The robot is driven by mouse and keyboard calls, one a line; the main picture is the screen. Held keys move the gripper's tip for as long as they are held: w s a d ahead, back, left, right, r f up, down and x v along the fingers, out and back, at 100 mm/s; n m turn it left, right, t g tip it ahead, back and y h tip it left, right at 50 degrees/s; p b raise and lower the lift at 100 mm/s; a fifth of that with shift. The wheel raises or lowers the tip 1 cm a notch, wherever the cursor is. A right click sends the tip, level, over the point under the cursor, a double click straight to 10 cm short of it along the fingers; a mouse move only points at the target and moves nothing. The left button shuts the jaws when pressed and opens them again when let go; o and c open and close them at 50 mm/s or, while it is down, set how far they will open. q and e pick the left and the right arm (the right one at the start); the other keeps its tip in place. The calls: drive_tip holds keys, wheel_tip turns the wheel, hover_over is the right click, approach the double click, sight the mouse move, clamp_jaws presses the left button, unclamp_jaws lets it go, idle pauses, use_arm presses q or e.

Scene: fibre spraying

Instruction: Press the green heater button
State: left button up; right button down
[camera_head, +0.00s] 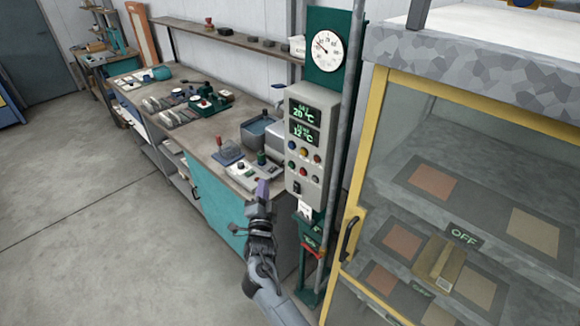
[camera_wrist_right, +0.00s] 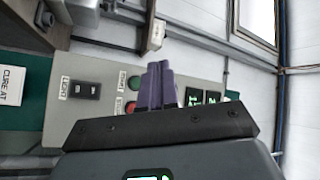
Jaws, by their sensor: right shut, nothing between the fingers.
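The grey control panel (camera_head: 308,180) hangs on a green post, with two green temperature readouts and several small coloured buttons. In the right wrist view, a round green button (camera_wrist_right: 134,83) sits on the panel above a red button (camera_wrist_right: 131,107). The labels beside them are too small to read surely. My right gripper (camera_head: 262,188) is shut and empty, its purple fingertips left of the panel's lower part. The fingertips (camera_wrist_right: 158,86) appear just right of the green button in the wrist view; contact is not visible. My left gripper is out of view.
A workbench (camera_head: 200,135) with tools and containers runs along the wall at left. A round gauge (camera_head: 327,48) is above the panel. A yellow-framed glass cabinet (camera_head: 362,150) with an OFF display stands at right. The floor at left is clear.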

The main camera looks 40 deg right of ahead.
drive_tip(key=d, duration=0.8)
drive_tip(key=shift+w+d, duration=0.2)
drive_tip(key=shift+w, duration=0.05)
drive_tip(key=shift+d+b, duration=0.55)
drive_tip(key=shift+d, duration=0.3)
idle(2.6)
drive_tip(key=shift+a, duration=0.1)
idle(0.3)
drive_tip(key=shift+a, duration=0.75)
drive_tip(key=shift+s+a+p, duration=0.15)
drive_tip(key=shift+a+p, duration=0.15)
drive_tip(key=shift+a, duration=2.2)
